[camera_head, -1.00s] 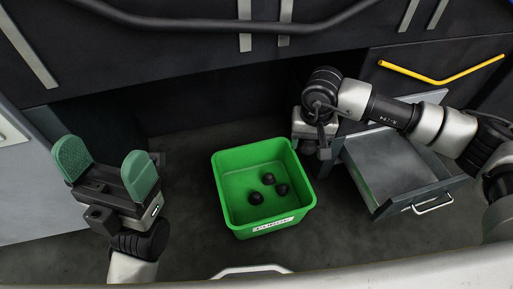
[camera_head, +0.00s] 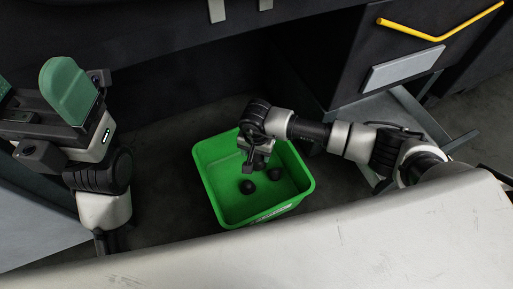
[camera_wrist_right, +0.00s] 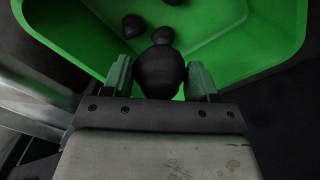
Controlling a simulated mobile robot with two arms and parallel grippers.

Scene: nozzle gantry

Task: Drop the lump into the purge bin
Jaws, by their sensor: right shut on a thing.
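The green purge bin (camera_head: 212,204) stands on the dark floor, open at the top. Dark lumps (camera_head: 247,187) lie on its bottom. My right gripper (camera_head: 256,162) is over the inside of the bin, pointing down. In the right wrist view a round black lump (camera_wrist_right: 159,72) sits between the green fingers of this gripper (camera_wrist_right: 160,82), which are shut on it. Beyond it, other lumps (camera_wrist_right: 132,26) lie in the bin (camera_wrist_right: 215,50). My left gripper (camera_head: 36,90) is at the far left, away from the bin, its green fingers apart and nothing between them; one finger is cut by the frame edge.
An open grey drawer (camera_head: 408,108) is right of the bin, partly behind my right arm. A yellow handle (camera_head: 412,32) is on the dark cabinet above it. A pale surface (camera_head: 300,250) crosses the front. Dark floor lies left of the bin.

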